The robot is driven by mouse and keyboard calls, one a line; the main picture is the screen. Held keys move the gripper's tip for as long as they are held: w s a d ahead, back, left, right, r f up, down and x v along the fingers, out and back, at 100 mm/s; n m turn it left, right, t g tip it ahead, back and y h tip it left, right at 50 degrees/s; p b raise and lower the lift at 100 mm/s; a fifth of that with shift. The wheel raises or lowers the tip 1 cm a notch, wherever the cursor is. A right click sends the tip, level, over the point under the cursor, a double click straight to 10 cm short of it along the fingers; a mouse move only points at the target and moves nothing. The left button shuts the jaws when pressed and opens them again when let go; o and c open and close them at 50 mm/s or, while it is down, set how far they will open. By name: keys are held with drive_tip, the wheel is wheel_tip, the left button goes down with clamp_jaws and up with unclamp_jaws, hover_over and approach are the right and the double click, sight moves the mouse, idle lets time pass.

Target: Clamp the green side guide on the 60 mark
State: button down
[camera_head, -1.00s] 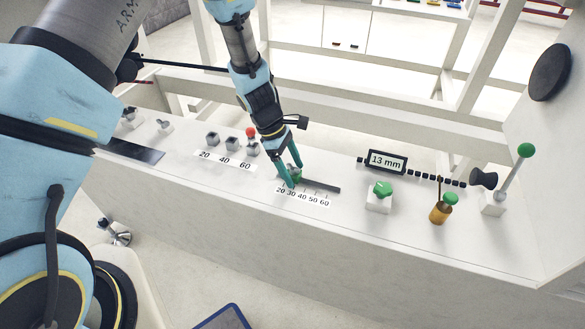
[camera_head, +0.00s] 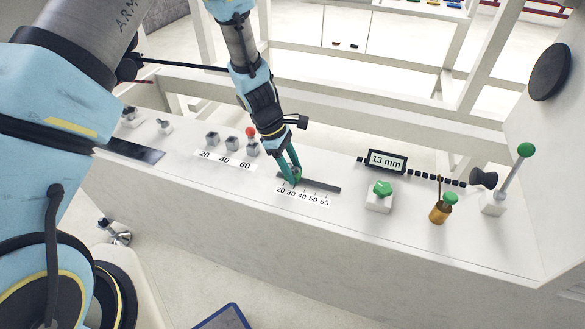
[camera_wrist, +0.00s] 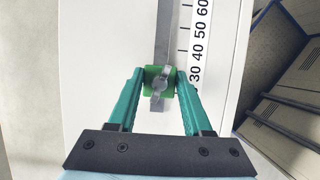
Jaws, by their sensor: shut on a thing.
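The green side guide (camera_wrist: 151,73) sits on a dark slot beside the printed scale (camera_wrist: 199,45) in the wrist view, near the 30 mark. A grey wing-shaped clamp piece (camera_wrist: 158,90) is on top of it. My gripper (camera_wrist: 160,78) is shut on the guide, one teal finger on each side. In the head view my gripper (camera_head: 293,179) is down at the left end of the slot (camera_head: 322,186) and mostly hides the guide. The 60 mark of the scale (camera_head: 303,198) is at its right end, and the slot there is empty.
A 13 mm display (camera_head: 387,161) stands behind a green knob (camera_head: 381,188) to the right. Further right are a brass-coloured part with a green top (camera_head: 441,212) and a green-balled lever (camera_head: 513,175). Small blocks (camera_head: 232,143) and a red-balled one stand behind left.

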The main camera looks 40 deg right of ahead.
idle(0.7)
drive_tip(key=s+d, duration=0.1)
drive_tip(key=s, duration=0.2)
drive_tip(key=s+d, duration=0.4)
drive_tip(key=s, duration=0.1)
drive_tip(key=shift+s+d+p, duration=0.25)
drive_tip(key=shift+s+p, duration=0.05)
drive_tip(key=shift+p, duration=0.1)
drive_tip(key=shift+c, duration=1.6)
unclamp_jaws()
drive_tip(key=b+v, duration=0.1)
drive_tip(key=v, duration=1)
